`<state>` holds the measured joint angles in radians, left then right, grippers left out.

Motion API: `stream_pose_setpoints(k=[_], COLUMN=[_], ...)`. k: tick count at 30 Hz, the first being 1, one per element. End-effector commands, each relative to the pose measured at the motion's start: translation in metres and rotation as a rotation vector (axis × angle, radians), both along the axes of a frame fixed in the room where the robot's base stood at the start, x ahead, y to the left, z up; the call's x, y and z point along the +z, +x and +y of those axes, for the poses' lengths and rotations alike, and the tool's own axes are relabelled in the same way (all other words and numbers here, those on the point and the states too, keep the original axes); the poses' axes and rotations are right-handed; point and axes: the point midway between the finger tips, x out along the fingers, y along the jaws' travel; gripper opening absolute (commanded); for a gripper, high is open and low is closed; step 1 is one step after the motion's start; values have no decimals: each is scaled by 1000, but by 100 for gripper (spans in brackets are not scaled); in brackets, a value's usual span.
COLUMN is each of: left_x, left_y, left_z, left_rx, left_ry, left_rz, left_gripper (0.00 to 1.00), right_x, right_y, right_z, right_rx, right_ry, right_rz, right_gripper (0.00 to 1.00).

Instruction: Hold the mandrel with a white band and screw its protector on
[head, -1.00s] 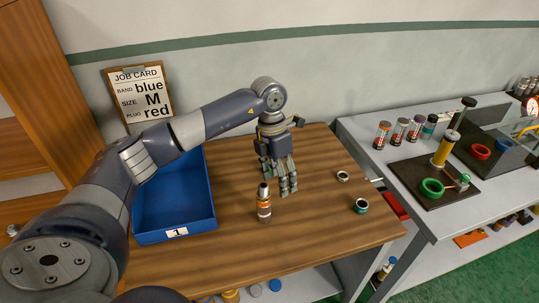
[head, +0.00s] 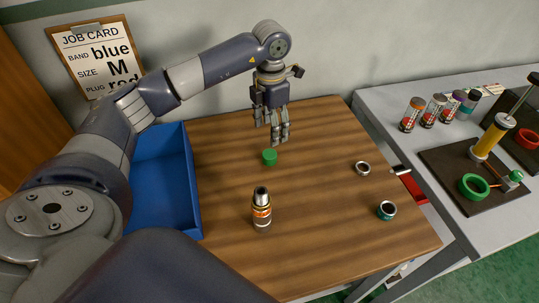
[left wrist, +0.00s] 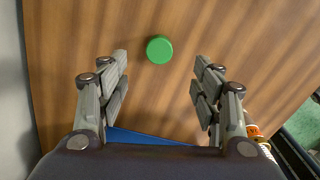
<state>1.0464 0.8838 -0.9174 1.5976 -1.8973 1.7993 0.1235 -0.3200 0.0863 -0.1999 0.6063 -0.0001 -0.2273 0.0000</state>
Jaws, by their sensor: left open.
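A mandrel (head: 262,212) stands upright on the wooden table, dark at the top with an orange label and pale stripes. I cannot make out a clear white band on it. Part of it shows at the lower right in the left wrist view (left wrist: 255,133). A small green cap (head: 270,157) lies on the table behind the mandrel; it also shows in the left wrist view (left wrist: 159,49). My left gripper (head: 271,136) is open and empty, pointing down above and slightly behind the cap. In the left wrist view the cap is beyond the fingertips, between them. My right gripper is out of view.
A blue tray (head: 193,190) stands at the left of the table. A pale ring (head: 362,168) and a dark teal ring (head: 386,210) lie at the right. A grey bench (head: 400,160) with several mandrels and a dark fixture board (head: 470,195) stands further right. A job card (head: 95,62) hangs behind.

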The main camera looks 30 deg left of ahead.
Motion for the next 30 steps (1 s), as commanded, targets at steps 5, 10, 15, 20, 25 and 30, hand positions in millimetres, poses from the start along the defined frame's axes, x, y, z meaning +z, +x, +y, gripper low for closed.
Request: stream_pose_setpoints(k=[5, 10, 15, 20, 25, 30], left_x=[-24, -47, -56, -56, -61, -86], left_y=[-1, -1, 0, 0, -1, -4], left_z=[0, -1, 0, 0, 0, 0], left_rx=[1, 1, 0, 0, 0, 1], left_ry=[0, -1, 0, 0, 0, 0], left_rz=[7, 4, 1, 1, 4, 7], left_gripper=[59, 59, 59, 59, 59, 59], right_x=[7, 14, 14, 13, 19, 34], right_y=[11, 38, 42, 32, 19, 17], right_z=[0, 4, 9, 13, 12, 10], right_rx=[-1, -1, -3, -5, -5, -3], right_ry=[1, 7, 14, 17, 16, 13], right_rz=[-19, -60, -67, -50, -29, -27], right_gripper=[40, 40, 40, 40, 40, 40])
